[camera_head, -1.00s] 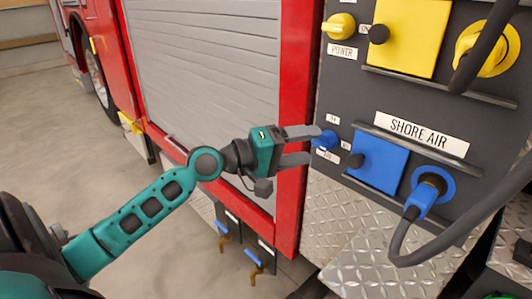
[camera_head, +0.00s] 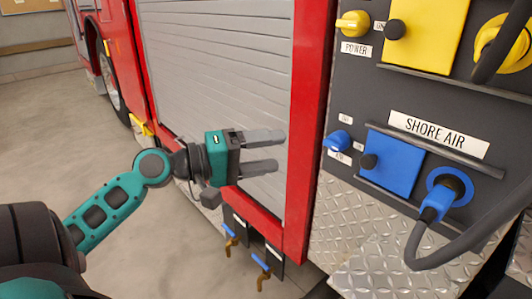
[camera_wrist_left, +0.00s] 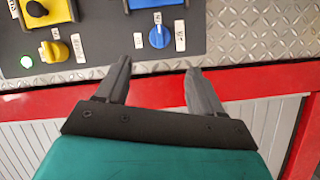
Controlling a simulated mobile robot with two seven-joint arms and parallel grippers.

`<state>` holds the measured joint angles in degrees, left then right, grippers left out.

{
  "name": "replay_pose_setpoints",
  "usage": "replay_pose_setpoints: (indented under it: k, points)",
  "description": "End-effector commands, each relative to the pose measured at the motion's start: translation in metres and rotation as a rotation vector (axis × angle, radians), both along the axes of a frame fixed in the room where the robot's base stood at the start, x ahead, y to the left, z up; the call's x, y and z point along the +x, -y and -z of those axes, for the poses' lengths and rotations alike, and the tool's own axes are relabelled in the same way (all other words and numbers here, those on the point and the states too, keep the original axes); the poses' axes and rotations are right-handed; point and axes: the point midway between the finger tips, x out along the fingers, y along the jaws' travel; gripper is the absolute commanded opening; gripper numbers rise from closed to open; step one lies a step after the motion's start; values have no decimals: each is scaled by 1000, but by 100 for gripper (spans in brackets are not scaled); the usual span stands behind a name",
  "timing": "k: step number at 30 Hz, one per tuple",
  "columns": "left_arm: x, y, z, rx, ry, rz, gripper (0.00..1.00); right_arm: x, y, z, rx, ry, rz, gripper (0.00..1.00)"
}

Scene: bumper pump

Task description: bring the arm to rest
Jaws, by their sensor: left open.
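My left gripper (camera_head: 280,151) is open and empty in the head view, in front of the truck's grey roller shutter and red frame. It is left of the blue knob (camera_head: 338,141) on the dark panel and apart from it. In the left wrist view, the two open fingers (camera_wrist_left: 158,82) point toward the panel, with the blue knob (camera_wrist_left: 159,37) beyond them. My left arm reaches in from the lower left of the head view. My right gripper is not in view.
The dark panel holds a yellow knob (camera_head: 353,23), a yellow cover (camera_head: 428,32), a blue cover (camera_head: 392,165) and a plugged blue connector (camera_head: 438,203) with a thick hose. Diamond plate (camera_head: 345,225) lies below. Small blue-handled valves (camera_head: 261,262) hang low. Open floor is at left.

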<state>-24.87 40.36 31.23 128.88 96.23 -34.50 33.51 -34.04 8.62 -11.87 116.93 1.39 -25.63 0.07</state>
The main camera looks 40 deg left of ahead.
Motion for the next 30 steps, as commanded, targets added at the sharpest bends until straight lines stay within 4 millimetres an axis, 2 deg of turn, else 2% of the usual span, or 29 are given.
replay_pose_setpoints:
  k: [11, 14, 17, 23, 26, 30]
  points:
    - [0, 0, 0, 0, -1, -1, 67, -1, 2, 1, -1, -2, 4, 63]
    - [2, -2, 7, 18, -6, -15, 67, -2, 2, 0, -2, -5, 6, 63]
    - [4, -5, 30, 83, -23, -55, 67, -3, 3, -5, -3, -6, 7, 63]
    - [-1, -2, 114, 362, -86, -142, 67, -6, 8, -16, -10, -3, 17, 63]
    - [-12, 9, 156, 528, -114, -147, 67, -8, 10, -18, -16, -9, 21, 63]
    - [-33, 35, 206, 766, -133, -108, 67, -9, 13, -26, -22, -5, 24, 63]
